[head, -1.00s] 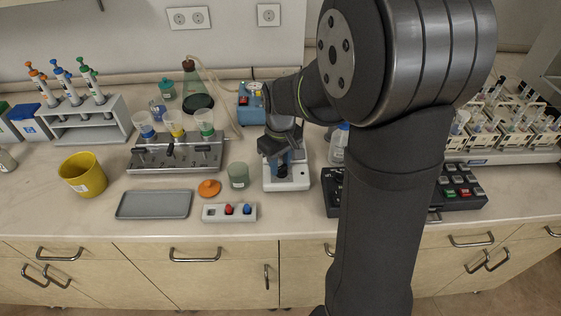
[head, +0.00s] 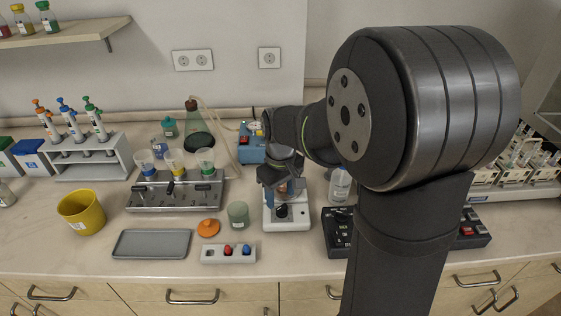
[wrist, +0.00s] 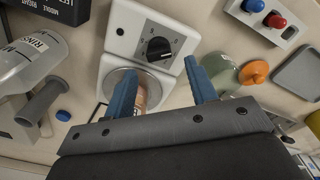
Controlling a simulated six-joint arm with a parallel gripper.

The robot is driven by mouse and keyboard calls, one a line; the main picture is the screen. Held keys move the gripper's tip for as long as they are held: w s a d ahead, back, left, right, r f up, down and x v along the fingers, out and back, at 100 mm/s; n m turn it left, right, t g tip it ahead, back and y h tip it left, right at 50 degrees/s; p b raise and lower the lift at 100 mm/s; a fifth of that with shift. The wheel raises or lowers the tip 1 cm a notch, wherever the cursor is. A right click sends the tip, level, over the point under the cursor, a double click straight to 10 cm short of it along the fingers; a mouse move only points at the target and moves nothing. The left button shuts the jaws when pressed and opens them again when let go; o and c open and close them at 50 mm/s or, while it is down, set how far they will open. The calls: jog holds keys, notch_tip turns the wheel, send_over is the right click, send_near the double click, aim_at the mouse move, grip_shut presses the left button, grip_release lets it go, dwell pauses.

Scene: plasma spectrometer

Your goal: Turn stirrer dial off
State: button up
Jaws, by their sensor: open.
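The stirrer (head: 287,222) is a small white device in the middle of the bench in the head view. It also shows in the wrist view (wrist: 120,40). Its black dial (wrist: 158,48) sits on a scaled front panel, and the dial shows small in the head view (head: 283,211). A vessel with orange-brown contents (wrist: 141,97) stands on the round plate, partly hidden by my gripper. My gripper (wrist: 160,76) is open, its blue fingers spread either side of the plate area, with the dial beyond the fingertips. Nothing is between the fingers at the dial.
A green jar (head: 238,214) and orange lid (head: 208,228) lie left of the stirrer. A white block with red and blue knobs (head: 228,253) is in front. A black control box (head: 338,232) and a rinse bottle (head: 340,186) stand right. A grey tray (head: 152,243) lies left.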

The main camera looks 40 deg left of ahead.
aim_at(282, 206)
notch_tip(282, 206, up, 14)
dwell(0.3)
jog(key=c, duration=0.4)
jog(key=f+m, duration=0.5)
jog(key=m, duration=0.1)
jog(key=f+m, duration=1.2)
jog(key=shift+d+f, duration=0.2)
jog(key=shift+d, duration=0.05)
grip_shut()
